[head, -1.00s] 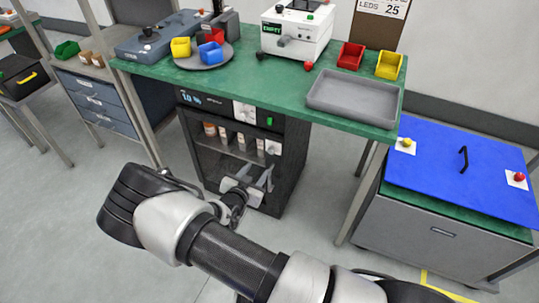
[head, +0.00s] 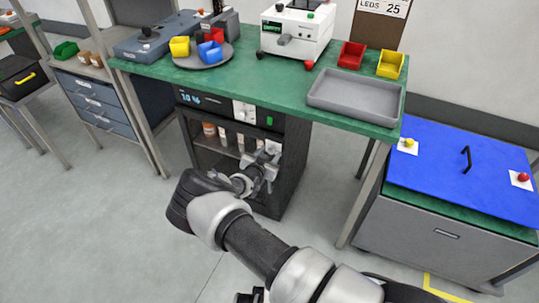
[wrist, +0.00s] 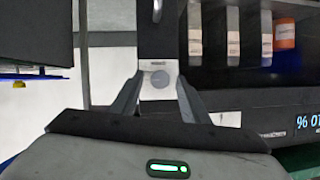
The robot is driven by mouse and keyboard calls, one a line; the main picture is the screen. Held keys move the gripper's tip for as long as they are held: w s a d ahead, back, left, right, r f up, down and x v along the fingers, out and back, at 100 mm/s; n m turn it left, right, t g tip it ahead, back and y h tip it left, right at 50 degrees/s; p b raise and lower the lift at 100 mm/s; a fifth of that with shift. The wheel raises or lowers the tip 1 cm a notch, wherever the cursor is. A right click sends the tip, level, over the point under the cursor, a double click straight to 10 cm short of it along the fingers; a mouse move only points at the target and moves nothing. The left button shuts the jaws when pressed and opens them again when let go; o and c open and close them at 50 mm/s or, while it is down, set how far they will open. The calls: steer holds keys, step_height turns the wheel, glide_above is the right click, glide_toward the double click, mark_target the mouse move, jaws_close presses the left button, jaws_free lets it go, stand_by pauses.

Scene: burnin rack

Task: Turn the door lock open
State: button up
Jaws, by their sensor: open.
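The dark cabinet (head: 290,165) under the green bench has a glass-like door with several bottles behind it. On the door's right frame is a light plate, which I take for the door lock (head: 273,147). In the wrist view the lock (wrist: 158,79) is a pale plate with a round grey knob and a small label. My gripper (head: 266,164) is in front of the right side of the door. In the wrist view my gripper (wrist: 159,98) is open, with one finger on each side of the plate. I cannot tell whether the fingers touch the knob.
A vertical metal handle (wrist: 157,10) is on the same door frame. The cabinet's top panel has a lit display (head: 190,98) and a white plate (head: 244,111). The green bench top (head: 250,75) hangs above my gripper. A blue-topped cart (head: 440,165) stands at the right.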

steer(key=c, duration=1.1)
steer(key=shift+o, duration=0.2)
